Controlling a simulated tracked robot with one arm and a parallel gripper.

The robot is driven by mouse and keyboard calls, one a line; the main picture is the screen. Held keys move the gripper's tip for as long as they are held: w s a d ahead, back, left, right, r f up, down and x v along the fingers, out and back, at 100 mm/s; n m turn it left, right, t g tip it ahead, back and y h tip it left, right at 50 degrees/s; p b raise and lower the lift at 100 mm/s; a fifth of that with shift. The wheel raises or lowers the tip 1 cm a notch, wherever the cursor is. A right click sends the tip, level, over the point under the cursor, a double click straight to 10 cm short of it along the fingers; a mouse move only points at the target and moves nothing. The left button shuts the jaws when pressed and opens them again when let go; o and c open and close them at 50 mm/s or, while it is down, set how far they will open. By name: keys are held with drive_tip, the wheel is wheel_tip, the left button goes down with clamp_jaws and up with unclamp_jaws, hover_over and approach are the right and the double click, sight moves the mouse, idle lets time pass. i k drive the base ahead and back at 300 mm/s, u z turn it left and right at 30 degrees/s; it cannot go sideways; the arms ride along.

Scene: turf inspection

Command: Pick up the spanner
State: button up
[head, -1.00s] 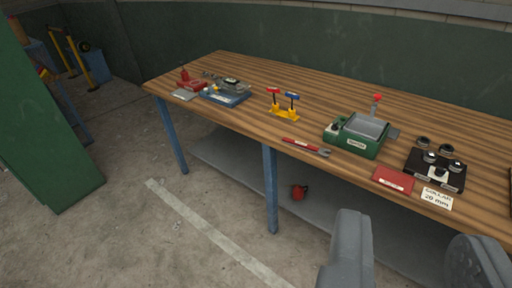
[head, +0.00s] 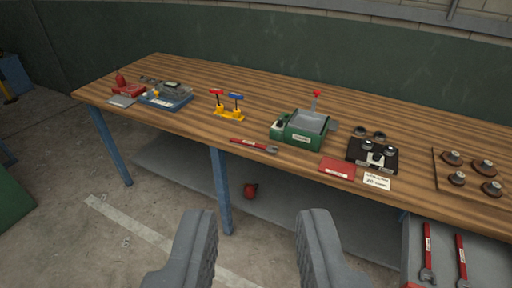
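A spanner with a red handle and a grey open jaw (head: 254,145) lies flat near the front edge of the wooden bench (head: 160,118), left of the middle. Two more red-handled spanners, one on the left (head: 427,255) and one on the right (head: 461,258), lie in a grey tray or drawer (head: 489,250) at the lower right. My gripper (head: 258,220) is at the bottom of the view, its two grey fingers wide apart with nothing between them. It is in front of the bench, apart from every spanner.
A green machine (head: 301,128) with a red-knobbed lever stands behind the bench spanner. A red booklet (head: 337,167), a label card (head: 377,181) and a black block with collars (head: 372,155) lie to its right. Yellow stand (head: 229,114) holds T-handles. A bench leg (head: 220,190) stands below.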

sight(253, 145)
drive_tip(key=u, duration=1.8)
drive_tip(key=i, duration=3.65)
drive_tip(key=z, duration=1.45)
